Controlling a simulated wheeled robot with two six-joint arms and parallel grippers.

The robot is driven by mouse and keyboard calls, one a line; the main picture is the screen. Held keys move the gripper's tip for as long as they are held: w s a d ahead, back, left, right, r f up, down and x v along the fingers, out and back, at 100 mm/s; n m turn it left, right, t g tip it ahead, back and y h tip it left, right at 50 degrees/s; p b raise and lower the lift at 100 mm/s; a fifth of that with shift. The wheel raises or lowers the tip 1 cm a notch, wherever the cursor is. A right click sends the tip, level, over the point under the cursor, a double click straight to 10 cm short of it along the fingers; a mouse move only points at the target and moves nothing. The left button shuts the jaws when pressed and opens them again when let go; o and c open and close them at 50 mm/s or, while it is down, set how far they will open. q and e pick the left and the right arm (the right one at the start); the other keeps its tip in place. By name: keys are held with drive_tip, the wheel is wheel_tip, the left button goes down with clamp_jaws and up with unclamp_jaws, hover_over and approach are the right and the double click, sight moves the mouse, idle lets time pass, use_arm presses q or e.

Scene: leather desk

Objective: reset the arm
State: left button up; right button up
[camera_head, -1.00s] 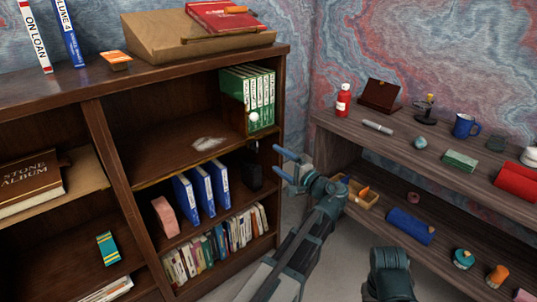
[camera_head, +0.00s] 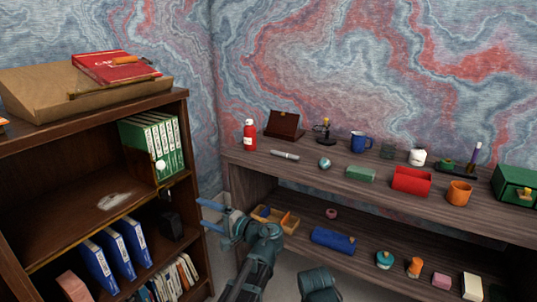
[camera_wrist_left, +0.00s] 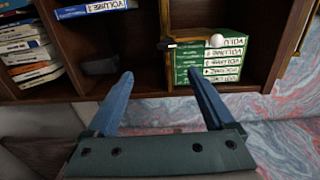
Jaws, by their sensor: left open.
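My left gripper (camera_head: 207,214) is in the gap between the bookcase and the wooden shelf unit. Its two blue fingers are apart with nothing between them. In the left wrist view the open fingers (camera_wrist_left: 159,75) point toward the bookcase, with green binders (camera_wrist_left: 210,65) beyond the right finger and a dark object (camera_wrist_left: 100,66) beyond the left one. My right gripper is not in view.
The bookcase (camera_head: 180,110) stands at the left, with green binders (camera_head: 150,140) and blue binders (camera_head: 115,252). A wooden tray (camera_head: 285,218) is close to my left gripper.

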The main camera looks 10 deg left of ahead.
use_arm(q)
drive_tip(key=s+d+f+n+g+h, duration=0.1)
drive_tip(key=s+d+f+g+h, duration=0.1)
drive_tip(key=s+d+f+h, duration=0.4)
drive_tip(key=s+d+f+g+h, duration=0.1)
drive_tip(key=s+f, duration=0.2)
drive_tip(key=f, duration=0.5)
drive_tip(key=s+d+f+g+h, duration=0.2)
drive_tip(key=s+d+f+h, duration=0.2)
drive_tip(key=s+d, duration=0.25)
drive_tip(key=s+d+f+g+h, duration=0.2)
drive_tip(key=s+d+f+h, duration=0.15)
drive_tip(key=s+d, duration=0.35)
wheel_tip(320, 180, up, 36)
drive_tip(key=w+d+p, duration=0.1)
drive_tip(key=p, duration=3.4)
drive_tip(key=shift+d+f+h, duration=0.15)
drive_tip(key=shift+f+h, duration=0.05)
drive_tip(key=shift+h, duration=0.15)
drive_tip(key=shift+w, duration=0.1)
drive_tip(key=shift+c, duration=0.3)
